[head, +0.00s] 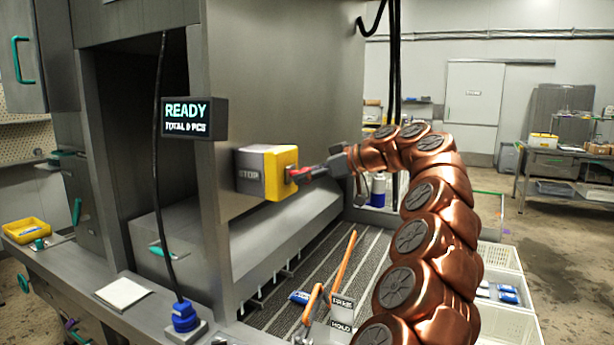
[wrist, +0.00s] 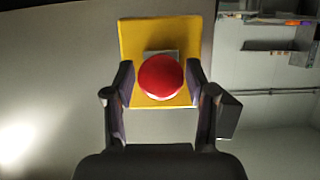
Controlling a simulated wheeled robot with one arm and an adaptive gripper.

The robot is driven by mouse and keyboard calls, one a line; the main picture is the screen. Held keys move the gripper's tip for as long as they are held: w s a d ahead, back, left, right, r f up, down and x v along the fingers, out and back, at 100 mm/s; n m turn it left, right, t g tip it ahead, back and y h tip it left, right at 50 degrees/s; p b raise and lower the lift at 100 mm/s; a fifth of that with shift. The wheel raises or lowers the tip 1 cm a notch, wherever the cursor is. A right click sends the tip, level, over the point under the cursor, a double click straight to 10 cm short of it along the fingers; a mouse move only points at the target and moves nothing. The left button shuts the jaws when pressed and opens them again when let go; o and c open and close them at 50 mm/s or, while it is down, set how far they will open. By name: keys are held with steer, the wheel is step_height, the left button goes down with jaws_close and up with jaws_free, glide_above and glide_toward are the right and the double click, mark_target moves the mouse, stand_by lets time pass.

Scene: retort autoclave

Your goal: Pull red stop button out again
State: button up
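The red stop button (wrist: 161,77) is a round red cap on the front of a yellow box (wrist: 151,31) in the wrist view. The box also shows in the head view (head: 282,165), marked STOP on its grey side and fixed to the machine's wall. My gripper (wrist: 160,80) has one finger on the left and one on the right of the button, both very close to its edges. Whether they touch it I cannot tell. In the head view my gripper (head: 312,173) reaches in from the right and mostly hides the button.
A display (head: 195,118) reading READY hangs left of the box, with a black cable beside it. Below lie a ribbed conveyor (head: 310,262), an orange lever (head: 343,262) and small signs (head: 341,314). White crates (head: 500,257) stand on the right.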

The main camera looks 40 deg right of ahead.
steer(key=shift+o, duration=0.6)
steer(key=shift+a, duration=0.1)
steer(key=v, duration=1.2)
steer(key=shift+w+f, duration=0.1)
